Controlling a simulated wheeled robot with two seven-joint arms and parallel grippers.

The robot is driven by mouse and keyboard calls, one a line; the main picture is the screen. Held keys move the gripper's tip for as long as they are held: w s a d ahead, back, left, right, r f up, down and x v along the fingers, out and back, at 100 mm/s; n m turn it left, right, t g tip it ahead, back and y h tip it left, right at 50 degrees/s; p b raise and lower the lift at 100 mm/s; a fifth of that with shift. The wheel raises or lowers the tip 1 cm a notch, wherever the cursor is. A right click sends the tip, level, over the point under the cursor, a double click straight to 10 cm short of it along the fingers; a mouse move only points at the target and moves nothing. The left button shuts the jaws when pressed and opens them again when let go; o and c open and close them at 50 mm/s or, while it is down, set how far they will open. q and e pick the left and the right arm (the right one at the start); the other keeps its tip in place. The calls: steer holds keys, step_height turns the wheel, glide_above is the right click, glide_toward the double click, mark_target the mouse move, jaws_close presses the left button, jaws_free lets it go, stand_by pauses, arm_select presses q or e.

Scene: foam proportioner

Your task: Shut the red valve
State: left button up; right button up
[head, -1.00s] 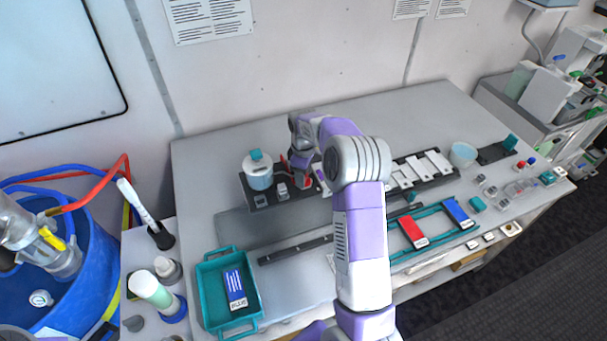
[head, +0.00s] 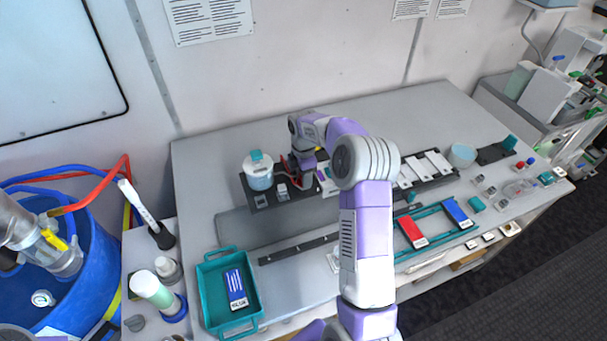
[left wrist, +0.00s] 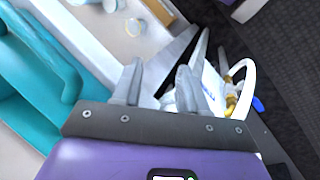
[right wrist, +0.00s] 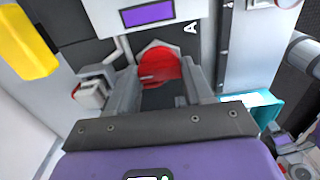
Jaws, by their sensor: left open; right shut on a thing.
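The red valve (right wrist: 157,62) shows as a red handle between the fingertips of my right gripper (right wrist: 160,72) in the right wrist view. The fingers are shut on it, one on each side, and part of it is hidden. My left gripper (left wrist: 158,88) is open and empty in the left wrist view, away from the valve.
A white pot with a teal lid (head: 258,172) stands close left of the right gripper. A yellow part (right wrist: 24,42) is near it in the right wrist view. A teal tray (head: 246,262) is at the bench's front left. The bench's back strip (head: 240,135) is clear.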

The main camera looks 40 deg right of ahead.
steer(key=shift+d+r, duration=0.1)
steer(key=shift+r, duration=0.05)
stand_by(0.3)
steer(key=o, duration=0.8)
steer(key=shift+c, duration=0.2)
step_height(320, 180, up, 8)
steer(key=shift+f, duration=0.25)
steer(key=shift+f, duration=0.1)
